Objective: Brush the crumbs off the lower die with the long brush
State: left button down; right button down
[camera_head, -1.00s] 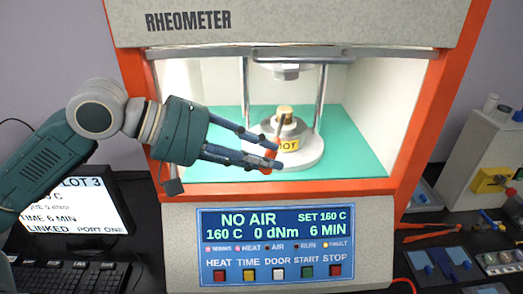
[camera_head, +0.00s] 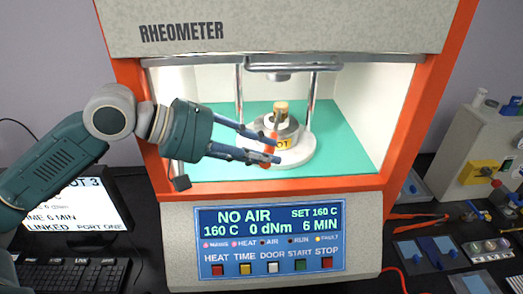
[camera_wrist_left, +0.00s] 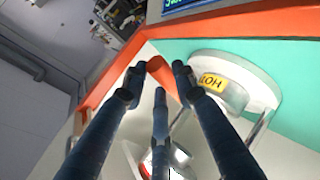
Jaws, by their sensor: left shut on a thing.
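The long brush has a red handle (camera_head: 267,162), a grey shaft and a tan head (camera_head: 281,107). My left gripper (camera_head: 277,150) is shut on the handle, in front of the chamber's die stand. The brush stands nearly upright, head up, its head in line with the top of the lower die (camera_head: 262,128). I cannot tell whether it touches the die. No crumbs can be made out. In the left wrist view the handle (camera_wrist_left: 162,75) shows between the fingertips. My right gripper is not in view.
The upper die (camera_head: 278,76) hangs above, between metal posts (camera_head: 312,95). The orange chamber frame (camera_head: 390,115) surrounds the opening, with a teal floor (camera_head: 350,150) inside. A control panel (camera_head: 269,238) is below. A monitor stands left; tools and trays lie right.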

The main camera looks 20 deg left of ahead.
pick_arm(q)
jog(key=shift+w+a, duration=0.1)
jog(key=shift+w, duration=0.2)
jog(key=shift+s+d, duration=0.3)
jog(key=shift+s, duration=0.4)
jog(key=shift+s+d, duration=0.3)
jog(key=shift+s, duration=0.4)
jog(key=shift+w+a+r+p, duration=0.2)
jog(key=shift+w+p, duration=0.25)
jog(key=shift+p, duration=0.3)
jog(key=shift+w+a+p, duration=0.3)
jog(key=shift+w+p, duration=0.4)
jog(key=shift+w, duration=0.1)
jog(key=shift+w+a+f, duration=0.1)
jog(key=shift+w+f, duration=0.05)
jog(key=shift+f, duration=0.05)
jog(key=shift+s+d, duration=0.3)
jog(key=shift+s, duration=0.4)
jog(key=shift+s+d, duration=0.3)
jog(key=shift+s, duration=0.4)
jog(key=shift+r, duration=0.1)
jog(key=shift+r+p, duration=0.35)
jog(key=shift+r, duration=0.55)
